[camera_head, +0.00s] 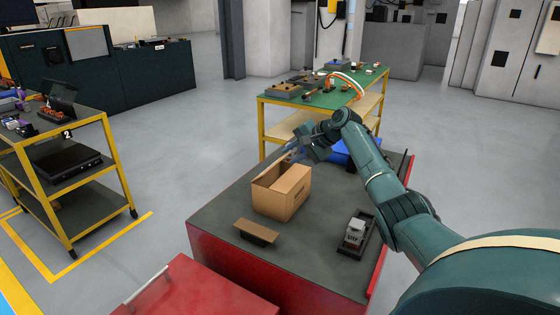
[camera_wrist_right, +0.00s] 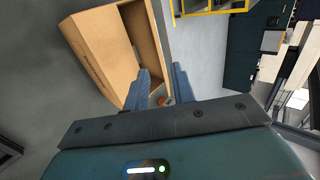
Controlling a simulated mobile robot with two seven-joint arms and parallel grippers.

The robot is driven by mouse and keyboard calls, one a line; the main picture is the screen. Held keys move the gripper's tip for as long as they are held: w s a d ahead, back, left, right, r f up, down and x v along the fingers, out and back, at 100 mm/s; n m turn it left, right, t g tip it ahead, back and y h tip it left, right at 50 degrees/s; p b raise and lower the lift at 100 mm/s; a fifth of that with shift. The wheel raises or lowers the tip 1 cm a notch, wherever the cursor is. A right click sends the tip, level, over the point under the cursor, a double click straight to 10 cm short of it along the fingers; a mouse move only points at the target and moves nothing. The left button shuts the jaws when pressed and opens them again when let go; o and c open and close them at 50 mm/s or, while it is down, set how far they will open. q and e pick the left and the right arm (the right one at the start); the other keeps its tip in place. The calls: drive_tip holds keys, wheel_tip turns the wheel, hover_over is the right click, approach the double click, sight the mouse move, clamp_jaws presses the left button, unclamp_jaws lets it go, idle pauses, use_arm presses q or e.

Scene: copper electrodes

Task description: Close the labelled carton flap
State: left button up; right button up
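The brown cardboard carton (camera_head: 284,196) stands on the dark top of the red workbench, and its top looks at least partly open. My right gripper (camera_head: 290,153) is just above the carton's far upper edge. In the right wrist view the carton (camera_wrist_right: 97,48) fills the upper left, with its opening facing the fingers. The right gripper's two blue fingers (camera_wrist_right: 162,78) are apart, with a gap between them. The left finger overlaps the carton's opening and the right finger lies outside its rim. I cannot tell whether either touches it. No label is readable. My left gripper is not in view.
A small cardboard piece (camera_head: 256,232) lies in front of the carton. A dark tray with a grey block (camera_head: 355,233) sits to the right. A blue item (camera_head: 341,152) is behind my right arm. A green-topped yellow cart (camera_head: 300,99) stands beyond the workbench.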

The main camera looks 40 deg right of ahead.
drive_tip(key=shift+b+x, duration=0.5)
drive_tip(key=shift+x, duration=2.6)
drive_tip(key=shift+c, duration=0.3)
clamp_jaws()
